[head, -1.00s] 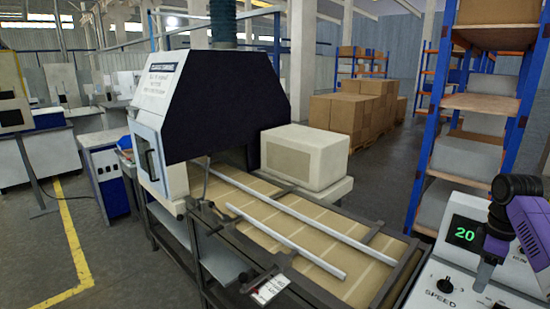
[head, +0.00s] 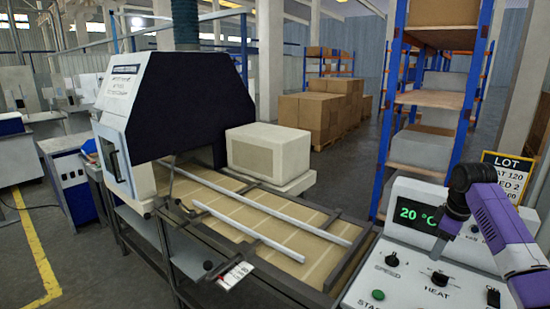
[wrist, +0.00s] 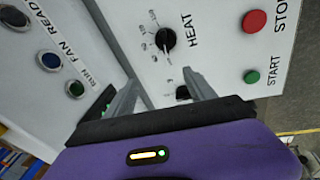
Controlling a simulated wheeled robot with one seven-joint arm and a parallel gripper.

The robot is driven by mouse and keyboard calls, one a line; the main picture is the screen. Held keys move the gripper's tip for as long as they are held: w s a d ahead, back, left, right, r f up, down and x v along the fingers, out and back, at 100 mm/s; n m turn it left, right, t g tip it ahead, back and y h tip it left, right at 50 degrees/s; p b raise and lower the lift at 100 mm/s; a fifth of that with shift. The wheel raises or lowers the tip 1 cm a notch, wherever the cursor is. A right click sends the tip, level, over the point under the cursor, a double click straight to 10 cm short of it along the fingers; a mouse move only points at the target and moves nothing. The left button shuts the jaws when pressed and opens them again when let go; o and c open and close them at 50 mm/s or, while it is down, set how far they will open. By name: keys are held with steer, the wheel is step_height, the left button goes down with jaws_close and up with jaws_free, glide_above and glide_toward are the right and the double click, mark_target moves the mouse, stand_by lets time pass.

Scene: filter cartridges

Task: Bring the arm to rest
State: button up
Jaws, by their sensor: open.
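My purple arm (head: 505,240) is at the right edge of the head view, bent in front of a white control panel (head: 365,285). My gripper (wrist: 160,82) shows in the wrist view with its two grey fingers apart and nothing between them. Its fingers point towards the panel face, which carries a black HEAT knob (wrist: 167,39), a red STOP button (wrist: 255,20) and a green START button (wrist: 251,77). I cannot tell how far the fingertips are from the panel.
A conveyor (head: 285,236) with two light rails runs out of a dark-hooded machine (head: 185,98), left of the panel. A LOT sign (head: 507,172) stands behind my arm. A blue-orange shelf rack (head: 432,98) and stacked boxes (head: 325,115) are farther back. Open floor lies at the left.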

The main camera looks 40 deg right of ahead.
steer(key=w+d+r+m+t+h, duration=0.2)
steer(key=w+r+t+h, duration=0.1)
steer(key=w, duration=0.4)
steer(key=w+a+f+m+t+h, duration=0.1)
steer(key=w+a+t, duration=0.3)
steer(key=w+a, duration=0.3)
steer(key=w+a+f+m+t+h, duration=0.1)
steer(key=a+f+m+t, duration=0.15)
steer(key=a, duration=0.75)
steer(key=w+a+f+m+t+h, duration=0.1)
steer(key=a+t, duration=0.3)
steer(key=a, duration=0.7)
steer(key=s+a+m+t+b, duration=0.1)
steer(key=s+a+t+b, duration=0.1)
steer(key=s+a, duration=1.55)
steer(key=s+a+f+n+g+y, duration=0.1)
steer(key=s+a+n+y, duration=0.2)
steer(key=s+a, duration=0.3)
steer(key=s+a+f+n+g+y, duration=0.1)
steer(key=s+a+y, duration=0.4)
steer(key=s, duration=0.8)
steer(key=shift+a+f+n+b, duration=0.35)
steer(key=shift+a+f+n, duration=0.55)
steer(key=shift+a, duration=0.3)
steer(key=shift+g, duration=0.25)
